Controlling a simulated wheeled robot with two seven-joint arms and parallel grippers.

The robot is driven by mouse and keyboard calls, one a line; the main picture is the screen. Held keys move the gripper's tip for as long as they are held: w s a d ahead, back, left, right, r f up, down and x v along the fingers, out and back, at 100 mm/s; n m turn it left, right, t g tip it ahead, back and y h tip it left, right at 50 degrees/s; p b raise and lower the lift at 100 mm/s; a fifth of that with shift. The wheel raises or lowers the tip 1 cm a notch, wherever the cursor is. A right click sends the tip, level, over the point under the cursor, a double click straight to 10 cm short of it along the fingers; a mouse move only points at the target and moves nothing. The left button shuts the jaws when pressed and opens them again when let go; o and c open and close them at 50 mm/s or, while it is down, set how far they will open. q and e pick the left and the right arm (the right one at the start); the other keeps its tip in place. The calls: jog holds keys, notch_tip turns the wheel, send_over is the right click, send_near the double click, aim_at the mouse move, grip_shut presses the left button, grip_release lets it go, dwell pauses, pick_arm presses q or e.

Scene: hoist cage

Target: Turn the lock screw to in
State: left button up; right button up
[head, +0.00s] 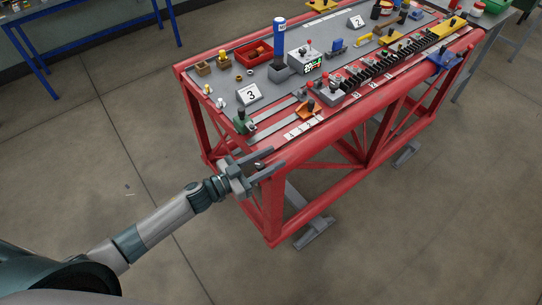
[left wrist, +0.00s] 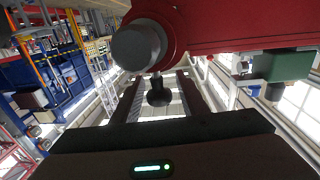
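The lock screw shows in the left wrist view as a grey round head (left wrist: 135,46) on the red frame, with a short stem and a dark ball knob (left wrist: 158,93). My left gripper (head: 277,157) is at the near left corner of the red frame in the head view. Its two fingers are spread, and in the left wrist view the gripper (left wrist: 160,80) has the ball knob between them, with gaps on both sides. In the head view the screw is mostly hidden by the gripper. My right gripper is in neither view.
The red frame (head: 270,205) carries a grey top with a green-based part (head: 243,122), a number 3 plate (head: 249,94), a red tray (head: 254,54) and a control box (head: 305,58). In the left wrist view a green block (left wrist: 285,65) is at right. The floor around is clear.

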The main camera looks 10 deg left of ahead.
pick_arm(q)
jog(key=shift+w+d, duration=0.15)
jog(key=c, duration=1)
